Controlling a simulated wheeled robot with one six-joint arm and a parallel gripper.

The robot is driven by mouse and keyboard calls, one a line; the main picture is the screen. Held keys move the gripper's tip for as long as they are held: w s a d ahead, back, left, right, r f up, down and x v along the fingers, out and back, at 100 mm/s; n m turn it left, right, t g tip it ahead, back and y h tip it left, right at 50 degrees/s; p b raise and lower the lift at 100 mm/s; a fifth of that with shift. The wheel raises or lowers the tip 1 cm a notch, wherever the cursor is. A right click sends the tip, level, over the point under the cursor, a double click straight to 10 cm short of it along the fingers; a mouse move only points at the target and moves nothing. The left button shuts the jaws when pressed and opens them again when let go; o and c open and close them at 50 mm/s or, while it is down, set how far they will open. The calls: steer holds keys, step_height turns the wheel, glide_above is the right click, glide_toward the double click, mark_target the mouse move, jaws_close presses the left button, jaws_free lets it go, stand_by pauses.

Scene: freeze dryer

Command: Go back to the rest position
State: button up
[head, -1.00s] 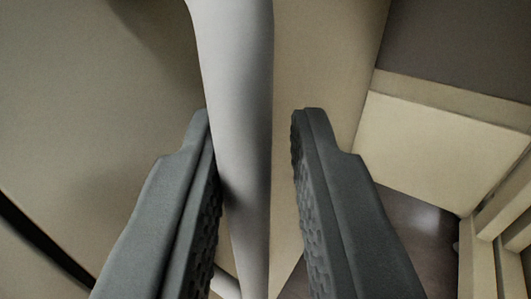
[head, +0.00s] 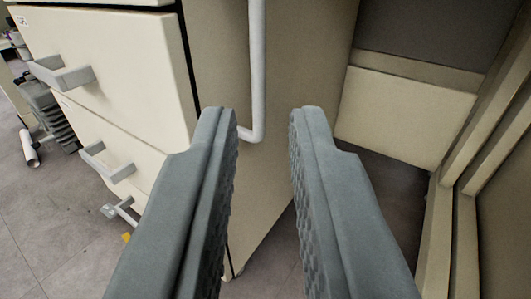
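My gripper (head: 264,112) is in the lower middle of the head view, with its two grey fingers apart and nothing between them. A grey-white bent bar (head: 257,70) runs down beyond the fingertips against a beige side panel. Its lower bend shows just past the left fingertip, and the bar is apart from the fingers. The bar looks like a handle; what it belongs to higher up is out of view.
A beige drawer cabinet (head: 130,75) with grey-white handles (head: 62,75) stands at the left. A beige panel and frame (head: 405,115) stand at the right. Grey floor (head: 50,215) is open at the lower left. Dark stacked items (head: 48,112) and a white roll (head: 29,148) lie farther left.

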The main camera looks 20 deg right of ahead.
steer(key=shift+s+a, duration=0.1)
steer(key=shift+s, duration=0.25)
steer(key=w+a+r+n, duration=0.1)
steer(key=w+a+r, duration=0.1)
steer(key=a+r, duration=0.65)
steer(key=w+a+r, duration=0.2)
steer(key=a+r, duration=0.2)
steer(key=r, duration=1)
steer(key=w+a+r+n, duration=0.1)
steer(key=w+a+r, duration=0.1)
steer(key=a+r, duration=0.65)
steer(key=s+a+r+y, duration=0.1)
steer(key=s+a+r, duration=0.4)
steer(key=r, duration=0.4)
steer(key=s+a+r, duration=0.3)
steer(key=a+r, duration=0.5)
steer(key=r, duration=0.2)
steer(key=s+a+r+y, duration=0.1)
steer(key=s+a+r, duration=0.2)
steer(key=s+a, duration=0.3)
steer(key=s+a+r+y, duration=0.1)
steer(key=s+a+r, duration=0.3)
steer(key=s, duration=0.9)
steer(key=s+a+r+n+y, duration=0.1)
steer(key=s+a+r, duration=0.3)
steer(key=s+a, duration=0.4)
steer(key=shift+s+a+y, duration=0.35)
steer(key=shift+s+y, duration=0.15)
steer(key=shift+s, duration=0.7)
